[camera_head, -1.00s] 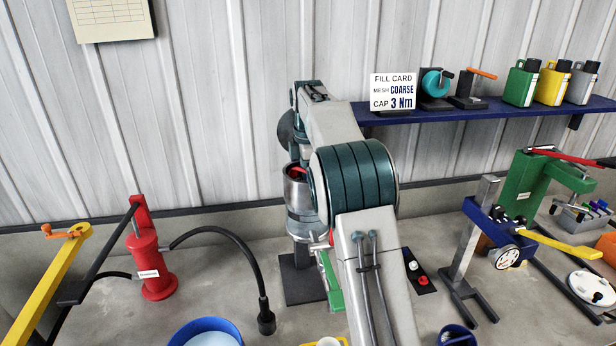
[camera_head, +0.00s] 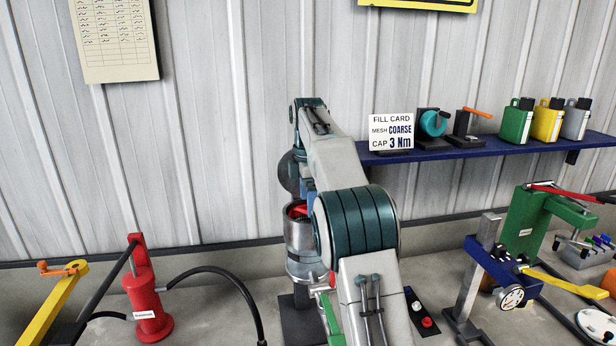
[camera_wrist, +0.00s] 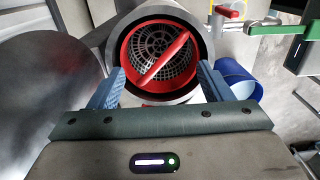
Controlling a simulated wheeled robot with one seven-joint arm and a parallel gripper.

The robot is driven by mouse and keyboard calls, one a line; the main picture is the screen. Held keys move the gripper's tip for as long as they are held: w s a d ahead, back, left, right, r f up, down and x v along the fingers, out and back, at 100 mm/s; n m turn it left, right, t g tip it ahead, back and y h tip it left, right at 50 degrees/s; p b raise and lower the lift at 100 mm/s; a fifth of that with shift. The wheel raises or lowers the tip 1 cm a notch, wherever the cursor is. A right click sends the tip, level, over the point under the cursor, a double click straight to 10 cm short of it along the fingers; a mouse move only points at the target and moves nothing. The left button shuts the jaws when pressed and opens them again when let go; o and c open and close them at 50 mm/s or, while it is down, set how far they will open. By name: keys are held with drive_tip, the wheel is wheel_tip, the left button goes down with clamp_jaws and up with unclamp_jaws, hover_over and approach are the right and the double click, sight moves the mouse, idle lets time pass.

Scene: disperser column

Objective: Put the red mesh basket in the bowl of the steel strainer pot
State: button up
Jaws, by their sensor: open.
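The red mesh basket (camera_wrist: 139,67) sits inside the round mouth of the steel strainer pot (camera_wrist: 201,25) in the wrist view, with its red bar handle running diagonally across the top. In the head view, a bit of red basket (camera_head: 297,210) shows inside the rim of the steel pot (camera_head: 297,237), which stands on a dark column behind my arm. My gripper (camera_wrist: 160,82) is open, its two blue fingers apart on either side of the near part of the basket, with nothing between them that I can see held. How deep the basket sits is hard to tell.
A round steel lid-like disc (camera_wrist: 45,95) is close to the left of the pot in the wrist view. A green-handled valve (camera_wrist: 272,28) and a blue cup (camera_wrist: 238,80) are to the right. A blue shelf (camera_head: 470,149) is on the wall in the head view.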

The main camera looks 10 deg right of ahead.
wheel_tip(320, 180, up, 6)
drive_tip(key=p, duration=0.1)
drive_tip(key=shift+r+p, duration=0.25)
drive_tip(key=shift+p, duration=0.1)
drive_tip(key=shift+s, duration=0.1)
drive_tip(key=s+r+m+t, duration=0.25)
drive_tip(key=s+m, duration=0.75)
drive_tip(key=s, duration=0.8)
drive_tip(key=s+f+m+t, duration=0.1)
drive_tip(key=s+f+m, duration=0.3)
drive_tip(key=s+f, duration=0.3)
drive_tip(key=s+f+m+t, duration=0.1)
drive_tip(key=s+f+m, duration=0.3)
drive_tip(key=s+f, duration=0.3)
drive_tip(key=s, duration=0.5)
drive_tip(key=shift+s, duration=0.25)
